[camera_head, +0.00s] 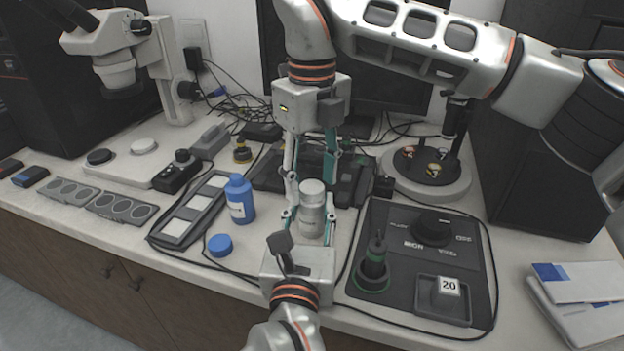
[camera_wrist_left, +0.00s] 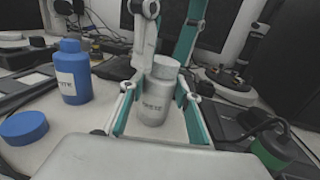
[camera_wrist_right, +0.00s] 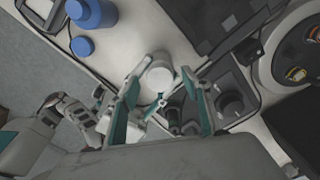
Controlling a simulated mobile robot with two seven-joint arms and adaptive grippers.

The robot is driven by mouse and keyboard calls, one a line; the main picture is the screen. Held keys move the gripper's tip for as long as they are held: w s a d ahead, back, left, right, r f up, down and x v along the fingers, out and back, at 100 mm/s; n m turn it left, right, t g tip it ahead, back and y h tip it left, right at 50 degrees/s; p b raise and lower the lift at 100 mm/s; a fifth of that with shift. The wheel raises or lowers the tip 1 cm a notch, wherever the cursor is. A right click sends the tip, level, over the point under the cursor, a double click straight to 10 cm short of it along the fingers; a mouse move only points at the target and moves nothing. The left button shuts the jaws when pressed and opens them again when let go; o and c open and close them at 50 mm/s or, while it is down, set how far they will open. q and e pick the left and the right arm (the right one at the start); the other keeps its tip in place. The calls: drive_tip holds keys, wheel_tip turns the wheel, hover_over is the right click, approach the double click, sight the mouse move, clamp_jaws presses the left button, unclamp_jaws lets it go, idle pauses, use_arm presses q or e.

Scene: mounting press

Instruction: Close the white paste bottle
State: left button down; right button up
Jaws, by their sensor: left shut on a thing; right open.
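The white paste bottle (camera_head: 312,222) stands upright on the counter near its front. Its label shows in the left wrist view (camera_wrist_left: 154,108). A white cap-like top (camera_head: 312,188) sits on it, also seen from above in the right wrist view (camera_wrist_right: 158,78); I cannot tell whether it is screwed tight. My left gripper (camera_head: 309,224) comes from the front, shut on the bottle's body, with a teal-padded finger on each side. My right gripper (camera_head: 311,178) points down from above, open, with its fingers spread on either side of the bottle's top.
A blue bottle (camera_head: 241,206) stands left of the white one, with a loose blue cap (camera_head: 220,245) before it. A black panel (camera_head: 400,244) with a dark green-based bottle (camera_head: 374,266) lies to the right. Cables and a black device crowd behind. The microscope (camera_head: 118,62) stands back left.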

wheel_tip(320, 180, up, 11)
drive_tip(key=shift+r, duration=0.2)
idle(0.3)
use_arm(q)
drive_tip(key=c, duration=1.4)
unclamp_jaws()
drive_tip(key=s, duration=0.4)
drive_tip(key=s+a, duration=0.1)
drive_tip(key=s, duration=0.7)
drive_tip(key=shift+a, duration=0.15)
